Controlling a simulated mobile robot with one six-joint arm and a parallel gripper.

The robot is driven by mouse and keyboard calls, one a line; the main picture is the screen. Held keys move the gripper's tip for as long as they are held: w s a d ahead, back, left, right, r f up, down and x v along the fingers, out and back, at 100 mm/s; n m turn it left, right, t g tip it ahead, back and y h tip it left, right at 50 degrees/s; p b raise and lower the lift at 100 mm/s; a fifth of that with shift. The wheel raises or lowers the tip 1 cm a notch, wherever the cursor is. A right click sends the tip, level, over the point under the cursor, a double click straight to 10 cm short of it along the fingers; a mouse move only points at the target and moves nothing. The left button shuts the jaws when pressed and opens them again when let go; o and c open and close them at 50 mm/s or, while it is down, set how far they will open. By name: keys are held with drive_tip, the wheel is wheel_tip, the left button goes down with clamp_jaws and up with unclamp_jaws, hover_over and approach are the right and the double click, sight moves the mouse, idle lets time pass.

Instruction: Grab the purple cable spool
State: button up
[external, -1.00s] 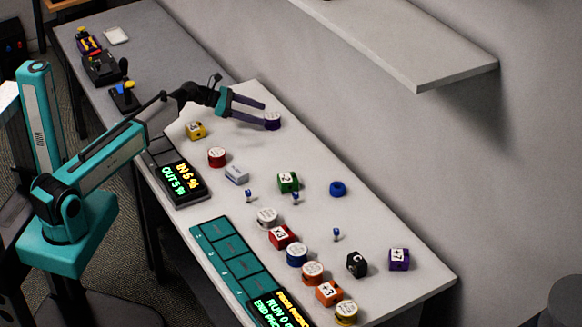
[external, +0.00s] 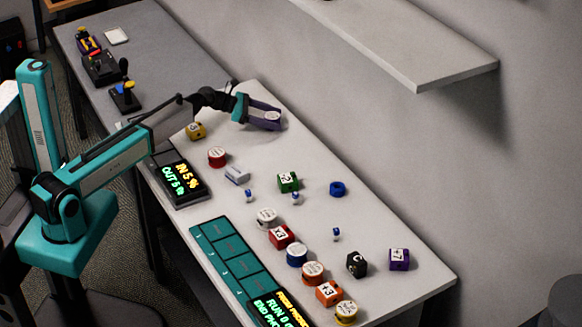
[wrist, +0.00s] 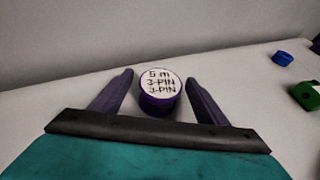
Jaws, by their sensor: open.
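The purple cable spool (wrist: 159,103) stands on the table with a white top label reading "5 m 3-PIN 3-PIN". In the wrist view it sits between the two purple fingers of my gripper (wrist: 160,95), with a gap on each side. In the external view my gripper (external: 267,117) is low over the far part of the white table, with its fingers around the spool (external: 272,116). The gripper is open. The spool's lower part is partly hidden by the gripper in the external view.
The wall is close behind the spool. A yellow block (external: 196,130) and a red spool (external: 217,156) stand nearer me. A green block (external: 288,182) and blue ring (external: 338,188) are to the right. The table (external: 225,130) around the spool is mostly clear.

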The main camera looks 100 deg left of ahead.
sight(272, 116)
drive_tip(key=shift+c, duration=0.5)
drive_tip(key=c, duration=1.1)
drive_tip(key=shift+r, duration=1.85)
drive_tip(key=s+d, duration=0.3)
drive_tip(key=d, duration=0.1)
drive_tip(key=s+d+r+b, duration=0.1)
drive_tip(key=s+d, duration=0.2)
drive_tip(key=d, duration=0.1)
drive_tip(key=s+d, duration=0.3)
drive_tip(key=d, duration=0.1)
drive_tip(key=shift+s+d+r, duration=0.15)
drive_tip(key=shift+s+d, duration=0.15)
drive_tip(key=shift+d, duration=0.05)
